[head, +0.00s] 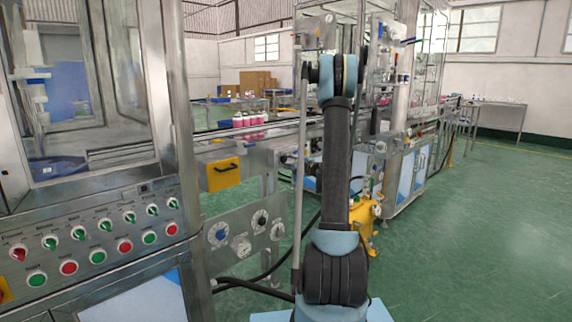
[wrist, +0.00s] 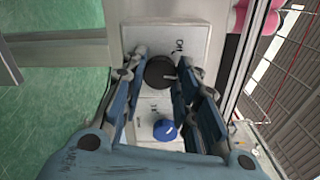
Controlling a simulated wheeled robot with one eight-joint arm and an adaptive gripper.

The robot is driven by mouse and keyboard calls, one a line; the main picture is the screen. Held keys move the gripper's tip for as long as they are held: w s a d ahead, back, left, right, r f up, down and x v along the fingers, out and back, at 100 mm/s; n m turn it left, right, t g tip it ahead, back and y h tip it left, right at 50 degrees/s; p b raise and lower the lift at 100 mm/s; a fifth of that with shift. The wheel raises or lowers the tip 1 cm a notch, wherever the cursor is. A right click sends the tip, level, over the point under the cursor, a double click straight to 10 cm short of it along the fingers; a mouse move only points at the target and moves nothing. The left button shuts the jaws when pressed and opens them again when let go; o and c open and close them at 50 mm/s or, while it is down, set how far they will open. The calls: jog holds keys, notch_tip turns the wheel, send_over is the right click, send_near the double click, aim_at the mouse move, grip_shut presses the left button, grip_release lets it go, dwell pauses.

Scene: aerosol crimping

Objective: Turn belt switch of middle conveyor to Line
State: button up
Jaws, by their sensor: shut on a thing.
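In the wrist view, a round black knob (wrist: 160,71) with a light pointer mark sits on a pale panel (wrist: 193,38). My gripper (wrist: 161,67) has its fingers on both sides of this knob and is shut on it. Small dark lettering beside the knob is too small to read surely. A blue knob (wrist: 165,130) with a white pointer is on the same panel, between the fingers nearer the palm. In the head view my arm stands upright in the middle, and the fingers are hidden. I cannot tell from the head view which panel they are at.
In the head view, a console (head: 100,235) with red and green buttons and switches fills the left. A dial panel (head: 241,240) stands beside it. Black hoses (head: 248,288) run low near my arm. Green floor (head: 480,220) is clear at right.

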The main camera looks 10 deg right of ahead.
jog(key=shift+s+a+f, duration=0.1)
jog(key=o, duration=1.1)
jog(key=shift+c, duration=0.2)
jog(key=v, duration=1.2)
